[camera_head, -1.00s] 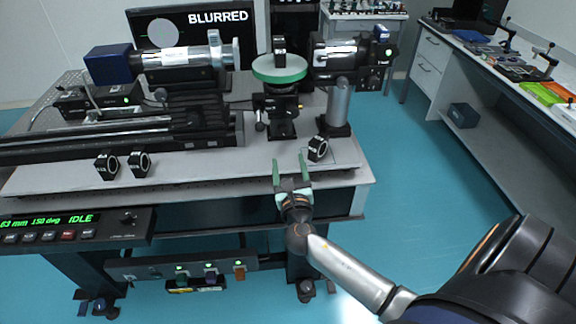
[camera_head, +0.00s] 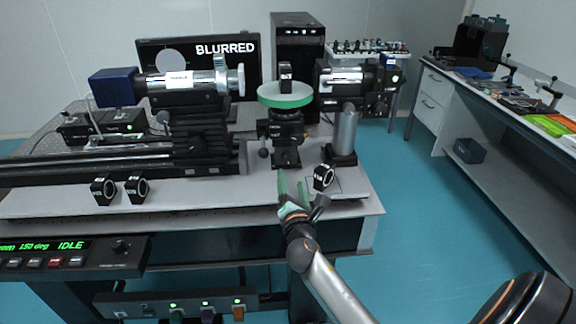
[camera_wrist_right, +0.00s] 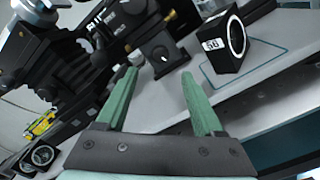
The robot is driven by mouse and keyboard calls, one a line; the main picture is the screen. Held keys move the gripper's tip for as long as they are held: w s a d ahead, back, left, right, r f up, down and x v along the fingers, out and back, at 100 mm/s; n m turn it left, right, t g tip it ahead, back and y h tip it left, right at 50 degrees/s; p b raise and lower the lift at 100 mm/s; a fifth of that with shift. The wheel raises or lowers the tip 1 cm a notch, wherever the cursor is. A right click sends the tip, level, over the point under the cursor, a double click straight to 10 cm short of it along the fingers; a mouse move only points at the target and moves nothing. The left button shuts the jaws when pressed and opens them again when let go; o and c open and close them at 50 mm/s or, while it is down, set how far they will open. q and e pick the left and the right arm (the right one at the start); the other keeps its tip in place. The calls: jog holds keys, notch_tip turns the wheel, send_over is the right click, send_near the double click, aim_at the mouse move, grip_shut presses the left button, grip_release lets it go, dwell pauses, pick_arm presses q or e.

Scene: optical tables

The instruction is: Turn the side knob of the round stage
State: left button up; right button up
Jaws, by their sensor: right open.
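The round stage, with a flat green disc (camera_head: 285,95) on a black mount (camera_head: 285,130), stands on the grey optical table. My right gripper (camera_head: 291,180) has green fingers. It is open and empty, in front of the mount's foot and to the lower right of the knob. The right wrist view shows its two fingers (camera_wrist_right: 160,76) apart, pointing towards black mount parts; I cannot pick out the knob there. My left gripper is not in view.
A ring holder marked 50 (camera_head: 323,177) stands just right of my right gripper, and close in the wrist view (camera_wrist_right: 226,45). A grey post (camera_head: 344,132) stands behind it. Two more ring holders (camera_head: 137,189) sit at the table's front left. A monitor (camera_head: 200,65) reads BLURRED.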

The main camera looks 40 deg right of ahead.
aim_at(287, 160)
jog(key=x, duration=0.9)
grip_shut()
dwell(0.4)
